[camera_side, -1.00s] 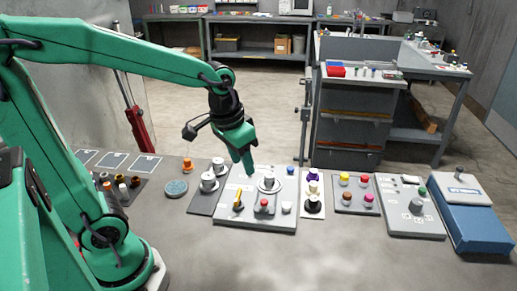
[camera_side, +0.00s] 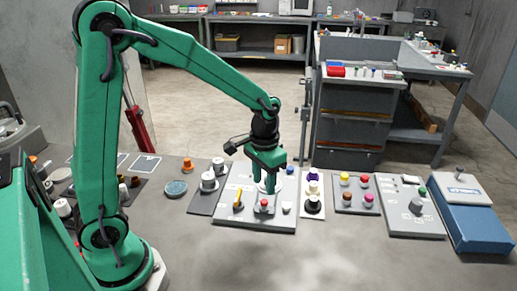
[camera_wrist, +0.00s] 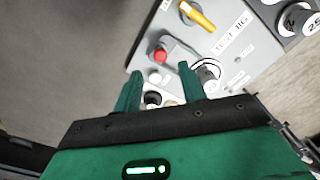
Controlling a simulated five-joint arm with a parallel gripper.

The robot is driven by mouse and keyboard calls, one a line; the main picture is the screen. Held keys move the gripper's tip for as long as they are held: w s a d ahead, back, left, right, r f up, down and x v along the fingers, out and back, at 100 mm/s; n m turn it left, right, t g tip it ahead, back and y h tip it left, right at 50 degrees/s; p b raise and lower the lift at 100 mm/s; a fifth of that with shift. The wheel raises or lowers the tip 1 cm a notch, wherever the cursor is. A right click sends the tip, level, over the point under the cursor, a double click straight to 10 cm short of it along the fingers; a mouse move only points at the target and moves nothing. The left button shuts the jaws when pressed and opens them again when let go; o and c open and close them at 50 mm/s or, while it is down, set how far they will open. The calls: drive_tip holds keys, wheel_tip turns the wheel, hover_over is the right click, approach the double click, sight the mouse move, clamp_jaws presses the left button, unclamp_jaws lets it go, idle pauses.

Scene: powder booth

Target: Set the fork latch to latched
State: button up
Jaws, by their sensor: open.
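The grey test rig panel (camera_side: 248,222) lies on the bench; it also fills the top of the wrist view (camera_wrist: 232,62). It carries a yellow handle (camera_side: 238,199) at left, a red knob (camera_side: 264,203) at front centre and a round dial (camera_wrist: 206,73). In the wrist view the red knob (camera_wrist: 160,56) sits by a grey bar. I cannot tell for sure which part is the fork latch. My gripper (camera_side: 264,188) is open and empty, pointing down over the panel behind the red knob. Its fingers (camera_wrist: 159,80) partly cover the panel and dial.
A white knob (camera_side: 287,208) and a blue knob (camera_side: 290,170) stand at the panel's right. A plate with grey knobs (camera_side: 209,183) is left; a purple knob (camera_side: 312,177) and a button box (camera_side: 356,203) are right. The bench front is clear.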

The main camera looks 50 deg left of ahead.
sight(263, 201)
drive_tip(key=shift+f, duration=3.85)
clamp_jaws()
